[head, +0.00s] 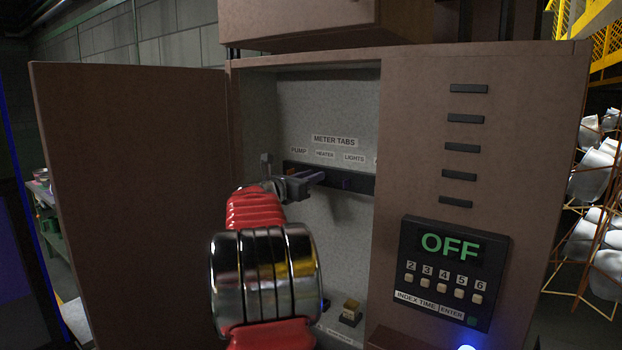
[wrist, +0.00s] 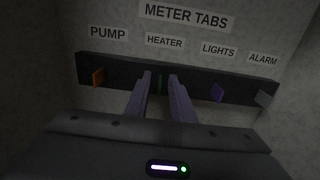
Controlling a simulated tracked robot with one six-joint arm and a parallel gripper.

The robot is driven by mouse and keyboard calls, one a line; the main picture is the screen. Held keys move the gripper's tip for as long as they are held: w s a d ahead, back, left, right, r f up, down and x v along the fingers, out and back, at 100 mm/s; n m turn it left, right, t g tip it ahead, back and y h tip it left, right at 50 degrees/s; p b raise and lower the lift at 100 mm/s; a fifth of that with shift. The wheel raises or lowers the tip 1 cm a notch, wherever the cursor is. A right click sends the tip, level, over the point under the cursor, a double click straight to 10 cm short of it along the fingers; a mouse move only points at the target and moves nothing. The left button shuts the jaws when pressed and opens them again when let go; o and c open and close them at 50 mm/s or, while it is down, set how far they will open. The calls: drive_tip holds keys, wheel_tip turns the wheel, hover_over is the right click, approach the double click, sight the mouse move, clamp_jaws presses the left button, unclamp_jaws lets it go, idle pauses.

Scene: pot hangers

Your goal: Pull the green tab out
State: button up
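The green tab (wrist: 162,85) shows as a dark sliver in the black strip (wrist: 122,78), below the HEATER label, in the wrist view. My gripper (wrist: 161,84) is at the strip with its two fingers apart, one on each side of the green tab. A gap shows between the fingers, and I see no clear contact with the tab. In the head view my gripper (head: 314,177) reaches the strip (head: 365,185) from the left, and the green tab is hidden there.
An orange tab (wrist: 98,77) is left of my fingers; a purple tab (wrist: 217,92) and a grey tab (wrist: 264,98) are to the right. The open cabinet door (head: 130,190) stands left of my arm. A panel reading OFF (head: 450,245) is on the right.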

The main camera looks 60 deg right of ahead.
clamp_jaws()
idle(1.3)
